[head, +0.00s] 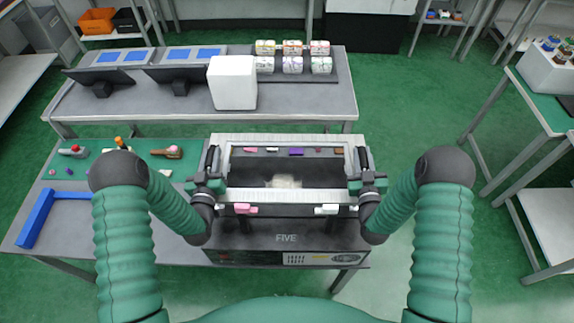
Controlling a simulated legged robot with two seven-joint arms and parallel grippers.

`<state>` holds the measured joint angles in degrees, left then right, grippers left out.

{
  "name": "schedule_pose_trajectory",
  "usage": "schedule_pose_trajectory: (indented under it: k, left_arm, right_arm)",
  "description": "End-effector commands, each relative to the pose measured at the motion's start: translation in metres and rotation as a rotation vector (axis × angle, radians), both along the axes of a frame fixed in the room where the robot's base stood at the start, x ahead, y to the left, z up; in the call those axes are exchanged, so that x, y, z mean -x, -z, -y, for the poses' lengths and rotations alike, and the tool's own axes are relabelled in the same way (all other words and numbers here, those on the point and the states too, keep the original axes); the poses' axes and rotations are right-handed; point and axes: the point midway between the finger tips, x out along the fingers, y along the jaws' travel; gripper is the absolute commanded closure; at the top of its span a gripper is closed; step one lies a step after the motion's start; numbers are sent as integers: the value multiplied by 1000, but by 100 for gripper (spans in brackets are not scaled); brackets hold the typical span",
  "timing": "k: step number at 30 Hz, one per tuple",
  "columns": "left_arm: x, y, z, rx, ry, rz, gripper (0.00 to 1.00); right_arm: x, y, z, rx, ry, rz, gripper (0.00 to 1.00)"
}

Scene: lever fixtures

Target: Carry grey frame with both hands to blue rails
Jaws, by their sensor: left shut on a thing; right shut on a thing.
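The light grey frame (285,195) is a rectangle with an open middle and dark upright handles at its left and right ends. It is in front of me, over the dark machine marked FIVE. My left gripper (211,178) is shut on its left end. My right gripper (363,178) is shut on its right end. Whether the frame touches the machine below is hard to tell. The blue rails (37,217) lie at the left end of the near table, forming a corner, and my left arm hides part of them.
The dark machine (285,240) stands at the near table's right end, with pink and white levers on its front. Small levers and coloured pieces lie on a green mat (135,165) behind the rails. A rear table holds a white box (232,82), screens and several patterned blocks.

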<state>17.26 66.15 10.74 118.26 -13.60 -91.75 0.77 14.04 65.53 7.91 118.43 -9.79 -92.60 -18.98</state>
Motion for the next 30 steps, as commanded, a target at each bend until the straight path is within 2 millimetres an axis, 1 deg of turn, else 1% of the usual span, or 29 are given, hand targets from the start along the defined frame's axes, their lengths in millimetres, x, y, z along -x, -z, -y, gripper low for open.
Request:
schedule_pose_trajectory:
  k: [6, 11, 14, 17, 24, 27, 30]
  left_arm:
    - [0, 0, 0, 0, 0, -1, 100]
    - [0, -5, 0, 0, 0, 4, 100]
    - [0, -14, 0, 0, 0, 4, 100]
    - [0, -27, 0, 0, 1, 5, 100]
    - [0, -63, 0, 0, 1, 6, 100]
    - [0, -72, 0, 0, 1, 5, 100]
    - [0, -74, 0, 0, 1, 5, 100]
  right_arm:
    - [0, 1, -1, -1, -1, -2, 100]
    - [0, -5, -1, 0, -1, 2, 100]
    - [0, -13, 0, 0, -1, 3, 100]
    - [0, -26, 0, 0, -1, 4, 100]
    - [1, -62, 0, 0, -1, 4, 100]
    - [0, -71, 0, 0, -1, 4, 100]
    - [0, -73, 0, 0, -1, 3, 100]
